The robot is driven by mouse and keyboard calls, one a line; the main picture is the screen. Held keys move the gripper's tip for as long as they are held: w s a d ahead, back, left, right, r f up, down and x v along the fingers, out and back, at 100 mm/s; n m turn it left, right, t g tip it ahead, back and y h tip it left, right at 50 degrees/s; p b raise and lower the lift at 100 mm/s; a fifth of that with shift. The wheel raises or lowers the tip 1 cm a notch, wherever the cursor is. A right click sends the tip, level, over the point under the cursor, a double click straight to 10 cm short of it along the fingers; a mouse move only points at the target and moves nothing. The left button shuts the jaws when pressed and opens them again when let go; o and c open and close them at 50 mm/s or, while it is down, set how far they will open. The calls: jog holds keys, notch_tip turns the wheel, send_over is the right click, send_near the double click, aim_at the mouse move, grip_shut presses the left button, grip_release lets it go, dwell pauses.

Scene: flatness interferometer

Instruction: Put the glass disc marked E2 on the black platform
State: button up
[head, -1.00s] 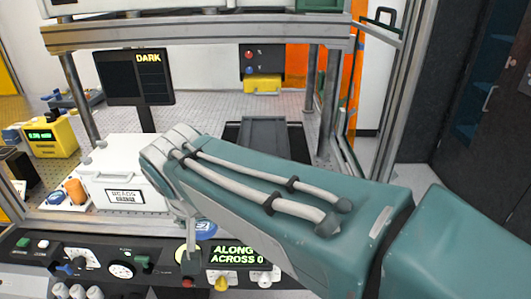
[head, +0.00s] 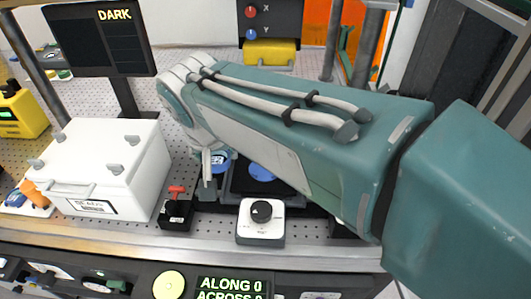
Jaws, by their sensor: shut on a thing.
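The glass disc with a blue face and a label that reads like E2 (head: 220,160) is at my gripper (head: 208,165), partly hidden behind the fingers. My gripper is shut on it and points down. The black platform (head: 265,187) is just right of the gripper, low behind the white dial box; my arm hides its upper right part. A second blue round patch (head: 262,172) shows on or above the platform. I cannot tell the gap between the held disc and the platform.
A white lidded box (head: 110,165) stands left, with a small black block with a red handle (head: 177,208) beside it. A white dial box (head: 261,222) stands in front of the platform. A DARK screen (head: 100,40) and yellow part (head: 270,52) stand behind.

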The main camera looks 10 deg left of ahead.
jog(key=w+d+f, duration=0.2)
jog(key=w+f, duration=0.1)
jog(key=w+d+f, duration=0.2)
jog(key=w, duration=0.1)
jog(key=w+d+f, duration=0.3)
jog(key=w, duration=0.1)
jog(key=shift+f, duration=0.3)
jog(key=f, duration=0.3)
jog(key=shift+w+d+f, duration=0.1)
jog(key=shift+w+d, duration=0.3)
jog(key=shift+f, duration=0.4)
jog(key=shift+f, duration=0.1)
jog(key=o, duration=1)
jog(key=shift+o, duration=0.2)
